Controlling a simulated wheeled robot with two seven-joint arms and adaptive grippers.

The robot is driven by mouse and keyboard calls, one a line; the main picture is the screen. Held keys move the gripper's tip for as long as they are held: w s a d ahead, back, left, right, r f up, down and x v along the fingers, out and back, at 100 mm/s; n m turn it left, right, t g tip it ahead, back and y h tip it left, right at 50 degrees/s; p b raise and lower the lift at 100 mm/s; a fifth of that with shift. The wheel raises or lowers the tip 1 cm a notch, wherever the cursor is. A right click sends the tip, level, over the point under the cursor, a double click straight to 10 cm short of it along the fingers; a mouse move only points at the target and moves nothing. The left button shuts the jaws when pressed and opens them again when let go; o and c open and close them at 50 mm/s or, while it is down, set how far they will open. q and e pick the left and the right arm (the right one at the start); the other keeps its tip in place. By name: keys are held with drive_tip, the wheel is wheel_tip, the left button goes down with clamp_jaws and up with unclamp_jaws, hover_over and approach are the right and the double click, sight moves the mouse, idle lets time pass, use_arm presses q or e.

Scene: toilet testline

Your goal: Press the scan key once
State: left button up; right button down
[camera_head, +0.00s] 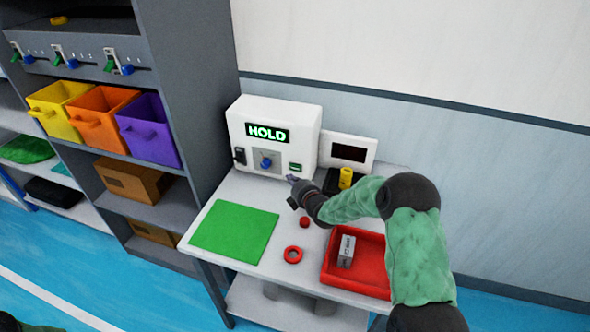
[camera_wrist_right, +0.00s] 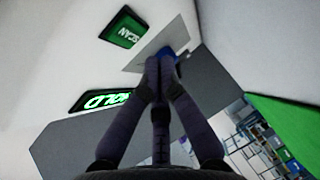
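The scan key is a green key (camera_head: 295,168) at the lower right of the front of a white machine (camera_head: 240,118). In the right wrist view the key (camera_wrist_right: 121,31) reads SCAN and sits at the upper left. The machine's display (camera_head: 268,133) reads HOLD in green. My right gripper (camera_head: 291,179) is just in front of the machine, slightly below the key. In the wrist view its fingertips (camera_wrist_right: 159,66) are together and empty, near the blue knob (camera_wrist_right: 167,53) and apart from the key in the picture. Contact cannot be told. My left gripper is out of view.
A yellow object (camera_head: 346,177) stands by a small dark-screened panel (camera_head: 349,153). Shelves with bins stand left.

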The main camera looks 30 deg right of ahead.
drive_tip(key=shift+s+a, duration=1)
drive_tip(key=shift+a, duration=0.2)
